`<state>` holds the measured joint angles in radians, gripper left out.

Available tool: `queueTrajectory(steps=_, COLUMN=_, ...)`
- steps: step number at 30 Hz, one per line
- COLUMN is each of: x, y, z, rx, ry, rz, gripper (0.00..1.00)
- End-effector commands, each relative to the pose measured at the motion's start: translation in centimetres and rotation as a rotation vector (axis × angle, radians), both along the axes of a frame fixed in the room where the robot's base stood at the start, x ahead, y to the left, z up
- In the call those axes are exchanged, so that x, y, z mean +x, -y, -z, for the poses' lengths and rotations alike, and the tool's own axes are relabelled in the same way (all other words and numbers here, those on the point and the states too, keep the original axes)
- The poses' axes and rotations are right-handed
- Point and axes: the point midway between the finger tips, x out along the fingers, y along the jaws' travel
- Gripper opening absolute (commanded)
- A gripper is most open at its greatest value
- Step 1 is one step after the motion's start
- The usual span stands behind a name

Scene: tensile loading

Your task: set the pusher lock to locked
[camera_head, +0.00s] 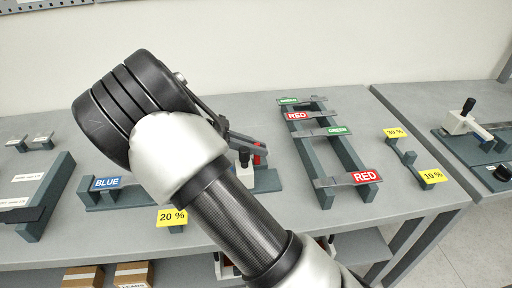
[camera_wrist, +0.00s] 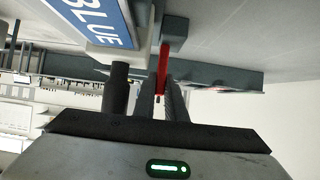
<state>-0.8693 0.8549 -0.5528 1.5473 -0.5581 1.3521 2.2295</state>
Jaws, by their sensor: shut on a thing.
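My gripper (camera_wrist: 161,92) reaches down to the fixture at the middle of the bench. In the wrist view its two dark fingers are close together on a thin red lever (camera_wrist: 163,60), which I take to be the pusher lock. A dark grey block (camera_wrist: 175,26) stands just beyond the lever. In the head view, my arm covers much of the fixture; a bit of red (camera_head: 257,159) and a black knob (camera_head: 244,153) show beside the fingers. The lock's exact setting cannot be read from these views.
A 20 % sign (camera_head: 172,217) is at the front edge. A rack with RED and GREEN specimens (camera_head: 337,160) stands to the right.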

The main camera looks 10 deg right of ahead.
Motion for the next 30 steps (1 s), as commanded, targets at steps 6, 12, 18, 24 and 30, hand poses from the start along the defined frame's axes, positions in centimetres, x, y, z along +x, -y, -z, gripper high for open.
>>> queueTrajectory(steps=6, x=0.0, y=0.0, z=0.0, rx=-0.001, ry=0.0, rz=-0.001, gripper=0.3)
queueTrajectory(steps=12, x=0.0, y=0.0, z=0.0, rx=0.0, ry=-0.001, rz=0.0, gripper=0.3)
queueTrajectory(steps=18, x=-0.1, y=0.6, z=-0.4, rx=0.074, ry=-0.001, rz=0.004, gripper=0.3)
queueTrajectory(steps=24, x=-0.1, y=2.2, z=-0.6, rx=0.32, ry=0.002, rz=0.01, gripper=0.3)
queueTrajectory(steps=30, x=-0.1, y=3.3, z=0.2, rx=0.544, ry=0.002, rz=0.008, gripper=0.3)
